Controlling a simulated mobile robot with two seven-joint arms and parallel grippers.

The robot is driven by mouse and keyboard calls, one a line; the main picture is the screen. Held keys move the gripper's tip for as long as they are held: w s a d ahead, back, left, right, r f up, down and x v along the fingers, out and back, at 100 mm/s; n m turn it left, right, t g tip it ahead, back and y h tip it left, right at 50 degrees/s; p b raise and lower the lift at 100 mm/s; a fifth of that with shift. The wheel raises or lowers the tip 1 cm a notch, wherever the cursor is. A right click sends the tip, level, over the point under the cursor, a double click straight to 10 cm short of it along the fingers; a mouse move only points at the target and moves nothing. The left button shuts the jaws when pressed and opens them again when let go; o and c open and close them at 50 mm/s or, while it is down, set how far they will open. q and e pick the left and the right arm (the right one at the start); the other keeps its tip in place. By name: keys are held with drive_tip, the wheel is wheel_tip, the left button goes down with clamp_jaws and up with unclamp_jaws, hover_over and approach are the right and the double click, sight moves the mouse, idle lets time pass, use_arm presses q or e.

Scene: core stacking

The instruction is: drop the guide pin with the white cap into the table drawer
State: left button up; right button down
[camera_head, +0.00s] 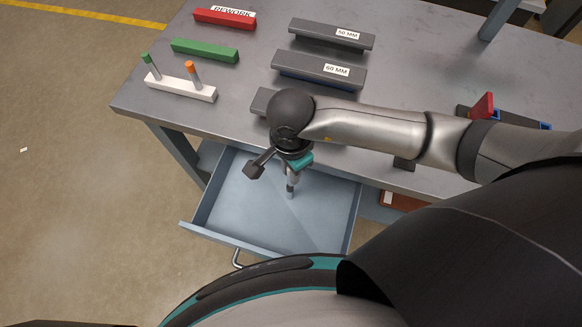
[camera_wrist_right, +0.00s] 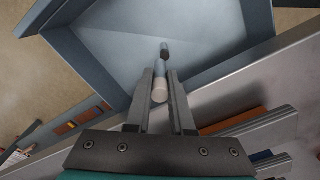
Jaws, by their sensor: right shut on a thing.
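The guide pin (camera_wrist_right: 161,66) with its white cap (camera_wrist_right: 160,95) is held between the fingers of my right gripper (camera_wrist_right: 161,78). In the head view my right gripper (camera_head: 291,180) hangs over the open table drawer (camera_head: 218,200), with the pin's shaft pointing down towards the drawer floor. The drawer is pulled out from under the table and its visible floor is bare. Whether the pin's lower end touches the drawer floor, I cannot tell. My left gripper is not in view.
A white block (camera_head: 190,90) holds a green-capped pin (camera_head: 149,62) and an orange-capped pin (camera_head: 191,70). A green bar (camera_head: 205,50), a red bar (camera_head: 225,17) labelled REWORK, and grey bars marked 50 MM (camera_head: 325,35) and 60 MM (camera_head: 318,70) lie on the table.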

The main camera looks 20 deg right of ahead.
drive_tip(key=c, duration=0.7)
unclamp_jaws()
wheel_tip(320, 180, up, 15)
drive_tip(key=p, duration=0.2)
drive_tip(key=shift+r, duration=0.2)
